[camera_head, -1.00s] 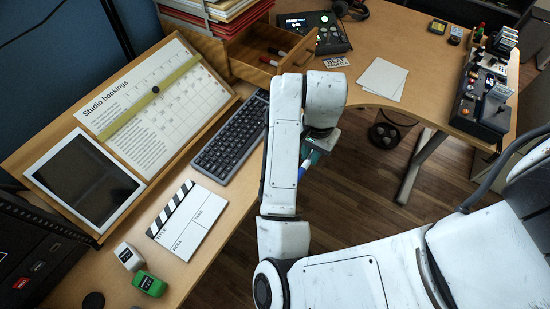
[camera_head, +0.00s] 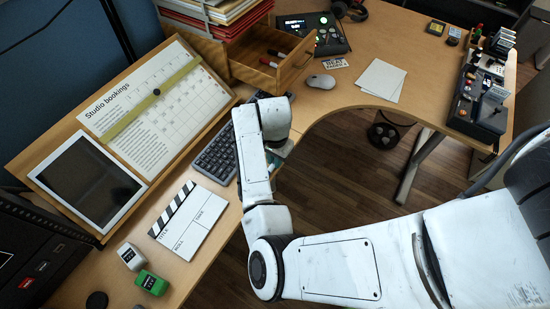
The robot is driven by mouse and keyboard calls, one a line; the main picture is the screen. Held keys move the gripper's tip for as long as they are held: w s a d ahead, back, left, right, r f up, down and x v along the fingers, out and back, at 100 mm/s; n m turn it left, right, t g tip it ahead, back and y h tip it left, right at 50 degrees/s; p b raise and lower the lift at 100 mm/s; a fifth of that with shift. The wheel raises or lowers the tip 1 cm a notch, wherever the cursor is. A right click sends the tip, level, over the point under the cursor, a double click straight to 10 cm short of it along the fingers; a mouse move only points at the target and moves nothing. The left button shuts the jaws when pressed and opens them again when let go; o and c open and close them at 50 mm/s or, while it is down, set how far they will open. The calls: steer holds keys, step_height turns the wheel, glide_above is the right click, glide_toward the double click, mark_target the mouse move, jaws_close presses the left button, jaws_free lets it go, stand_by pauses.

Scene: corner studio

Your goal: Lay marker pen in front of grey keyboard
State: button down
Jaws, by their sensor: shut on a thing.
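The grey keyboard (camera_head: 215,160) lies on the desk's left wing, below the drawer. My arm covers its right part. My gripper (camera_head: 281,149) is low beside the keyboard's right side, around the desk's front edge. Only a little of it shows past my arm's last links. It is shut on the marker pen, a white and blue one. The pen is almost wholly hidden behind my arm now, so its tilt and whether it touches the desk cannot be told.
An open wooden drawer (camera_head: 293,67) holds a red marker and a dark one. A mouse (camera_head: 321,81) and white paper (camera_head: 381,79) lie to the right. A clapperboard (camera_head: 188,219) lies below the keyboard on the left. The desk edge curves close to my gripper, with floor beyond.

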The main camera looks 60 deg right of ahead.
steer(key=shift+f, duration=0.2)
steer(key=c, duration=1.1)
jaws_free()
steer(key=shift+r, duration=0.1)
step_height(320, 180, up, 11)
steer(key=s+d+r+n+t+h, duration=0.1)
steer(key=s+d+r+n+h, duration=0.2)
steer(key=d, duration=0.4)
steer(key=s+a+f+n+y, duration=0.1)
steer(key=s+a+f+n, duration=0.3)
steer(key=s+a+n, duration=0.3)
steer(key=s+a+f+n+y, duration=0.1)
steer(key=s+a+f+n, duration=0.3)
steer(key=s+a+n, duration=0.3)
steer(key=a, duration=0.3)
steer(key=shift+a+y, duration=0.2)
steer(key=shift+y, duration=0.2)
